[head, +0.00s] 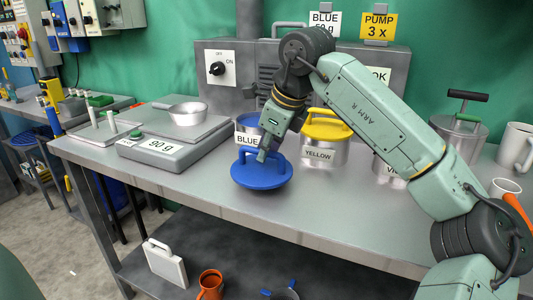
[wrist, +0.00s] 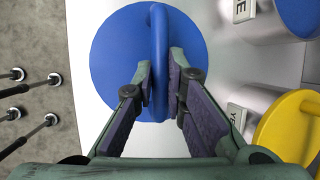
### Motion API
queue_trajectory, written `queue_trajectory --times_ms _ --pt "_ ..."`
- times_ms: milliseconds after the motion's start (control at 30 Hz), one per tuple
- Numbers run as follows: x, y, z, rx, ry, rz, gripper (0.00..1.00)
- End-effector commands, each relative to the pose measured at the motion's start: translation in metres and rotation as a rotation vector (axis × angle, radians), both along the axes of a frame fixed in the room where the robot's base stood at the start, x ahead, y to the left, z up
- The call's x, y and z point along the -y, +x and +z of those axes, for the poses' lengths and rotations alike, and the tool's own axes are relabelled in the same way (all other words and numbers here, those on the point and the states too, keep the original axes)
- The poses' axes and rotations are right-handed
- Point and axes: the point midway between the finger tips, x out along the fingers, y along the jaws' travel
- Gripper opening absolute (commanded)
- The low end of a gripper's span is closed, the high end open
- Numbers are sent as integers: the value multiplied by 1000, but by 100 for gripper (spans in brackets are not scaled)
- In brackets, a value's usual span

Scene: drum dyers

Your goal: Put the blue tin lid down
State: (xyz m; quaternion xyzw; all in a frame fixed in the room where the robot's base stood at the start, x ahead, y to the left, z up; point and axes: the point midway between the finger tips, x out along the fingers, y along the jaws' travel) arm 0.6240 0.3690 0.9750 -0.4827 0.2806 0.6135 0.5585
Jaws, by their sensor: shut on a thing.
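The blue tin lid (head: 262,176) is a round blue disc with an arched handle, in front of the tins on the bench in the head view. My gripper (head: 264,154) is shut on the lid's handle from above. In the wrist view the fingers (wrist: 160,92) close on both sides of the handle, and the blue disc (wrist: 118,62) lies beyond them. I cannot tell whether the lid touches the bench or is just above it. The tin labelled BLUE (head: 247,137) stands behind the lid, partly hidden by my gripper.
The yellow-lidded tin (head: 327,150) stands right of the lid. A scale (head: 168,150) reading 90 g and a pan (head: 187,114) are to the left.

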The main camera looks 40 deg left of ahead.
Motion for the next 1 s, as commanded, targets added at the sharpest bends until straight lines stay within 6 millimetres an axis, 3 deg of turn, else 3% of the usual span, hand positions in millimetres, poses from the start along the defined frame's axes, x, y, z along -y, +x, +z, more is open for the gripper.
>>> queue_trajectory --times_ms 100,467,500,700,800,1000 --pt "0 0 -15 -2 0 1 0" --pt "0 0 -20 0 0 -1 0" --pt "0 0 -20 0 0 0 13" --pt "0 0 -20 -1 0 -1 27" --pt "0 0 -19 -1 0 -1 32" --pt "0 0 -19 -1 0 -1 32"
